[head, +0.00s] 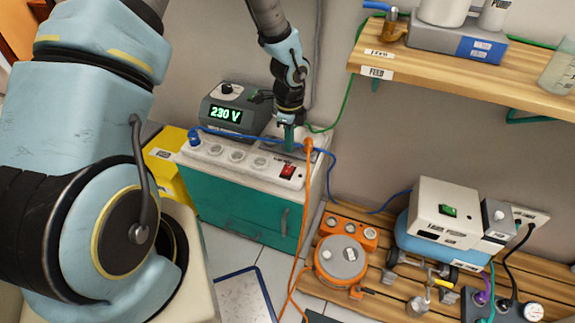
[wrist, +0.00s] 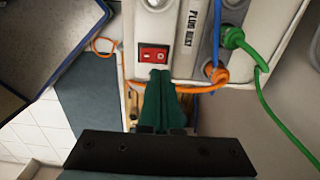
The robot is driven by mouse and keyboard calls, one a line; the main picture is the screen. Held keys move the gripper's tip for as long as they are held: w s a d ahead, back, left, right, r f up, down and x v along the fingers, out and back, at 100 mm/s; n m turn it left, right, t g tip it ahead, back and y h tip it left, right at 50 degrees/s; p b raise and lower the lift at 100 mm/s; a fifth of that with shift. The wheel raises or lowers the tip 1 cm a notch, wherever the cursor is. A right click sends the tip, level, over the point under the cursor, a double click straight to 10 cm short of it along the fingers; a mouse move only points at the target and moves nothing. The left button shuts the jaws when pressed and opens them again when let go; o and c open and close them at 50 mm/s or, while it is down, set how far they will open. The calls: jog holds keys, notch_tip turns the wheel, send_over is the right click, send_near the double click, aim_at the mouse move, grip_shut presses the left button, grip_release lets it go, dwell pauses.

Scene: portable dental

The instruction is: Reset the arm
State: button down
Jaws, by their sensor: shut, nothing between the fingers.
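My gripper (head: 289,140) hangs down over the back of the white power strip, behind its red switch (head: 288,171). In the wrist view its green fingers (wrist: 159,82) are together with nothing between them, and their tips appear just below the red switch (wrist: 153,54). I cannot tell whether the tips touch the strip. The white power strip (head: 213,158) lies on top of a teal cabinet (head: 225,205). Orange, blue and green cables run close to the gripper.
A voltage unit (head: 222,113) reading 230 V stands left of the gripper. A wooden shelf (head: 450,82) juts from the wall at right. A lower wooden bench (head: 385,300) holds an orange round device (head: 341,260) and a white box (head: 447,208). An orange cable (head: 306,200) hangs down the cabinet.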

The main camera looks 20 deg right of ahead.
dwell(0.4)
jog(key=w+a+r+n+p, duration=0.3)
jog(key=a+r+n, duration=0.3)
jog(key=a+r, duration=0.3)
jog(key=s+a+r+n+p, duration=0.3)
jog(key=a+r+n, duration=0.6)
jog(key=r, duration=0.3)
jog(key=s+a+r+n+t+p, duration=0.1)
jog(key=s+a+r+n+p, duration=0.3)
jog(key=a+r+n, duration=0.6)
notch_tip(320, 180, up, 2)
jog(key=shift+a+n+t+p, duration=0.3)
jog(key=shift+a+p, duration=0.2)
jog(key=shift+a, duration=0.6)
